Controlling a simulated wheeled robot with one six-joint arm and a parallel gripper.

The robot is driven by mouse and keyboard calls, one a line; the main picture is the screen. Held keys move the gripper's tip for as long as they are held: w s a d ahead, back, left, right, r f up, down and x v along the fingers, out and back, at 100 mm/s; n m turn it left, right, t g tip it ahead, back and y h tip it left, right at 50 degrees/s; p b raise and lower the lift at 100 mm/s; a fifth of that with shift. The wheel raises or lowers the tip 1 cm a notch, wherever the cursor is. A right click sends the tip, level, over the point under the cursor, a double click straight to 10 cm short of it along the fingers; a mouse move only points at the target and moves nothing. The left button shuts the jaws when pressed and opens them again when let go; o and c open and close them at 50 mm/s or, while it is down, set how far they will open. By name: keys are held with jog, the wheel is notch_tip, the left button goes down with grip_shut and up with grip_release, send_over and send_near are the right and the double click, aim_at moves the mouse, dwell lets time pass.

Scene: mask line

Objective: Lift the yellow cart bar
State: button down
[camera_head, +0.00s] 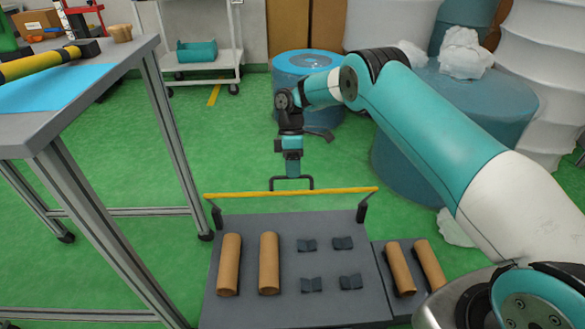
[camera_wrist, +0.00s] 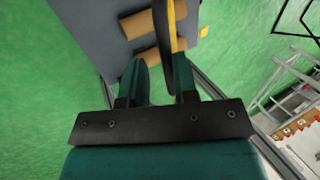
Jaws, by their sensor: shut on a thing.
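The yellow cart bar (camera_head: 240,193) runs level across the back end of a grey cart (camera_head: 330,225), carried by a dark upright at each end. My gripper (camera_head: 292,186) hangs pointing down at about the middle of the bar and is shut on it. In the wrist view, a yellow strip of the bar (camera_wrist: 172,28) with a dark edge shows beside the right finger of my gripper (camera_wrist: 164,78). The exact contact between the fingers and the bar is too small to make out.
Brown rolls (camera_head: 229,264) and several small dark pieces (camera_head: 311,285) lie on the cart. A workbench (camera_head: 110,62) stands close on the left. Blue drums (camera_head: 305,65) stand behind, and a white trolley (camera_head: 205,65) is at the back. Green floor is clear behind the bar.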

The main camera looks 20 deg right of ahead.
jog(key=shift+s+d+f, duration=0.1)
jog(key=shift+d+f, duration=0.05)
jog(key=shift+f, duration=0.75)
jog(key=c, duration=1.3)
grip_release()
jog(key=shift+f, duration=0.15)
jog(key=shift+c, duration=0.2)
jog(key=shift+o, duration=0.9)
notch_tip(320, 180, up, 20)
jog(key=p, duration=1.3)
jog(key=shift+r+p, duration=0.2)
jog(key=shift+p, duration=0.2)
